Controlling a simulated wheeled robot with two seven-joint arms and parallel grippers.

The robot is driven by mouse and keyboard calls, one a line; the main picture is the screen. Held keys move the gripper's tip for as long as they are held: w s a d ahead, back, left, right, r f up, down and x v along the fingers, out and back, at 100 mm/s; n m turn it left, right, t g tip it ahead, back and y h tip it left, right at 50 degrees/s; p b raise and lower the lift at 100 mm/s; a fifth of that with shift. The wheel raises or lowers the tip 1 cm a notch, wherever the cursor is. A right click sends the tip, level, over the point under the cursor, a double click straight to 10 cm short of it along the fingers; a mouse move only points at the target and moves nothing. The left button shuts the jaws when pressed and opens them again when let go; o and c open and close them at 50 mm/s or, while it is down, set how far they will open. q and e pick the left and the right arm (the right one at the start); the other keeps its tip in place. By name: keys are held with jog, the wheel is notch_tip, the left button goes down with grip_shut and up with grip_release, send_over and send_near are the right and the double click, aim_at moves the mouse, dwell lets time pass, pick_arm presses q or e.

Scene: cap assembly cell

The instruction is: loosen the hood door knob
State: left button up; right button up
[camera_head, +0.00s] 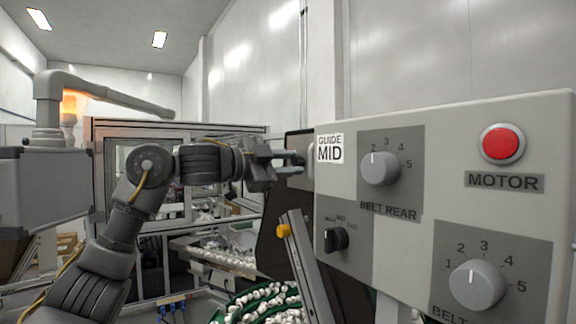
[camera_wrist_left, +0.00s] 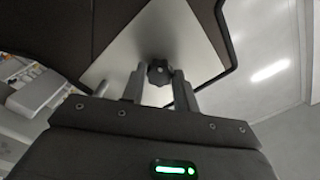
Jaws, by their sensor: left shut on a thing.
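The hood door knob (camera_wrist_left: 158,72) is a black lobed knob on a bright metal plate (camera_wrist_left: 165,35) in the left wrist view. My left gripper (camera_wrist_left: 158,84) has one finger on each side of it and is shut on it. In the head view my left gripper (camera_head: 292,163) reaches right, with its fingertips close to the left edge of the control panel. The knob cannot be made out in the head view. My right gripper is in neither view.
The grey control panel (camera_head: 420,240) with dials and a red motor button (camera_head: 501,144) fills the right side, close to my left gripper. A framed machine (camera_head: 130,128) stands behind my left arm. A green bowl-like part holding many white caps (camera_head: 262,300) is below.

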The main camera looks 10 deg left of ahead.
pick_arm(q)
jog(key=shift+a+n, duration=0.1)
jog(key=shift+n, duration=0.5)
jog(key=o, duration=1)
jog(key=shift+a, duration=0.15)
jog(key=shift+f, duration=0.1)
jog(key=shift+s+a+b, duration=0.15)
jog(key=shift+s+b, duration=0.1)
jog(key=shift+b, duration=0.2)
jog(key=shift+b+v, duration=2.5)
jog(key=shift+v, duration=2.65)
jog(key=shift+a, duration=0.1)
